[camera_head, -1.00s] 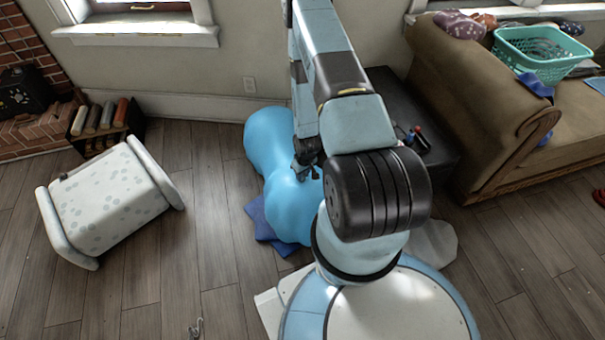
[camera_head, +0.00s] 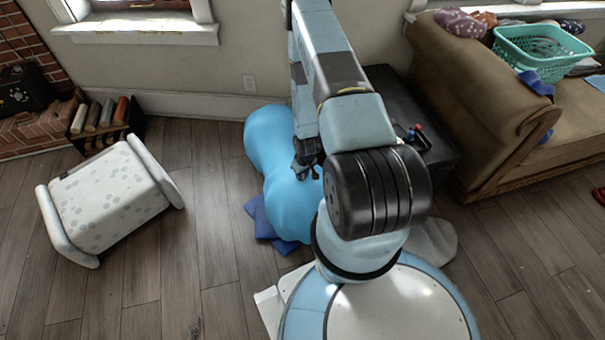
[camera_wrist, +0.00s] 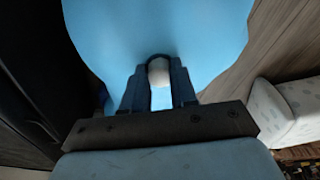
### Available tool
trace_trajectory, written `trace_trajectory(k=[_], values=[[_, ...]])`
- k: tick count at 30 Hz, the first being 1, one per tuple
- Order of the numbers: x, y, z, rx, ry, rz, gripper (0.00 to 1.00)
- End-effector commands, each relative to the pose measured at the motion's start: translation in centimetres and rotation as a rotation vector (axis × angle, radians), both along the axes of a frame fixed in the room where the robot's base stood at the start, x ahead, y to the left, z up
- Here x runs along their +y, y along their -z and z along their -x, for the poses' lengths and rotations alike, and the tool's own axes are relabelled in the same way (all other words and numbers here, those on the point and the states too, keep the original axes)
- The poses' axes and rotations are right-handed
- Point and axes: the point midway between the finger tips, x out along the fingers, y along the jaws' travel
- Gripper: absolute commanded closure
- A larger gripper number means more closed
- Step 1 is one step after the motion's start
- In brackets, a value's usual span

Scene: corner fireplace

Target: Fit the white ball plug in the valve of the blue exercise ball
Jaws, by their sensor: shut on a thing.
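The blue exercise ball (camera_head: 286,205) lies on the floor in front of me, peanut-shaped, partly hidden by my arm. It fills the upper part of the wrist view (camera_wrist: 120,35). My gripper (camera_head: 306,172) is at the ball's upper side near its narrow middle. In the wrist view my gripper (camera_wrist: 159,82) is shut on the white ball plug (camera_wrist: 158,72), whose pale rounded end shows between the fingertips. The plug is against or very close to the blue surface; I cannot tell which. The valve is not visible, and the plug's tip is hidden.
A blue cloth (camera_head: 262,222) lies by the ball. A black low table (camera_head: 440,135) stands to its right, beside the brown sofa (camera_head: 450,75) with a teal basket (camera_head: 540,48). A spotted white ottoman (camera_head: 105,198) lies at left. The floor between is clear.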

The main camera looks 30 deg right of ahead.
Motion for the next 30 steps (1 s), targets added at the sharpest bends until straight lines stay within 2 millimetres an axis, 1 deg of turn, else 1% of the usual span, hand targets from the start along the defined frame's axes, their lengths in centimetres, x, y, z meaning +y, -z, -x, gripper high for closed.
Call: trace_trajectory(k=[1, 10, 17, 20, 25, 30], values=[[0.0, 0.0, 0.0, 0.0, 0.0, 0.0, 0.72], [0.0, 0.0, 0.0, 0.0, 0.0, 0.0, 0.43], [0.0, 0.0, 0.0, 0.0, 0.0, 0.0, 0.43], [0.0, -0.3, 0.0, 0.0, 0.0, 0.0, 0.43], [-0.1, -2.0, 0.2, -0.001, 0.0, 0.001, 0.43], [-0.1, -4.7, 0.5, -0.001, 0.001, 0.001, 0.43]])
